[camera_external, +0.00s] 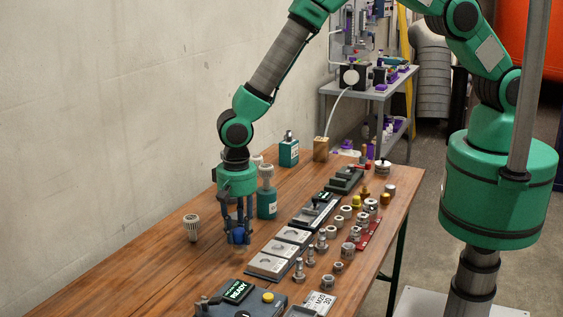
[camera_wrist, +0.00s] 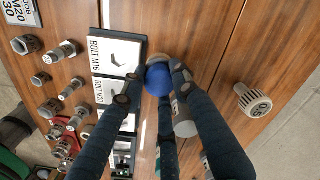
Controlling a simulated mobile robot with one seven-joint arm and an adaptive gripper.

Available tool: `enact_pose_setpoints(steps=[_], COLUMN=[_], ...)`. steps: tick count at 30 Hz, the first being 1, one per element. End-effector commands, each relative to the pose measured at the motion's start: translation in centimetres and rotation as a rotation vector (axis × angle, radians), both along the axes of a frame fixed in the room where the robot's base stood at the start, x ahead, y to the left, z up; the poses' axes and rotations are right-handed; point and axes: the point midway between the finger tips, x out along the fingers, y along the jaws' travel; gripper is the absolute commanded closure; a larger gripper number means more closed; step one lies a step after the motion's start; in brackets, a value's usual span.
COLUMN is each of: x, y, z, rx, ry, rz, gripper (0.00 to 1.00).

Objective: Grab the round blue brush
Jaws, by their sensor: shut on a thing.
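The round blue brush (camera_external: 238,236) shows as a small blue ball low between my gripper's fingers in the external view. In the wrist view the blue brush (camera_wrist: 158,79) sits between the fingertips, its round blue end toward the camera. My gripper (camera_external: 238,233) points down over the wooden table and is shut on the brush. In the wrist view the dark fingers of my gripper (camera_wrist: 155,82) close around it from several sides. The brush's lower part is hidden, and I cannot tell whether it touches the table.
Labelled bolt trays (camera_external: 268,264) lie just right of my gripper. A ribbed grey cup (camera_external: 192,228) stands to its left and a teal bottle (camera_external: 267,201) behind. Metal fittings (camera_external: 299,270) stand farther right. A black READY device (camera_external: 238,293) lies in front. The table's left front is clear.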

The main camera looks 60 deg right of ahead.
Motion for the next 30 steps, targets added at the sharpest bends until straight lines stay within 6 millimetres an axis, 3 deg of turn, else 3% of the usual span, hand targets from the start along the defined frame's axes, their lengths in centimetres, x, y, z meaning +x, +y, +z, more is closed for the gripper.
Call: enact_pose_setpoints(steps=[6, 12, 30], x=[-2.5, -3.7, -4.2], y=[-1.9, -2.8, -3.2], z=[0.3, 0.5, 0.5], rx=[-0.001, 0.000, 0.000], ry=[0.001, 0.000, 0.000], rz=[0.000, 0.000, 0.000], gripper=[0.97, 0.97, 0.97])
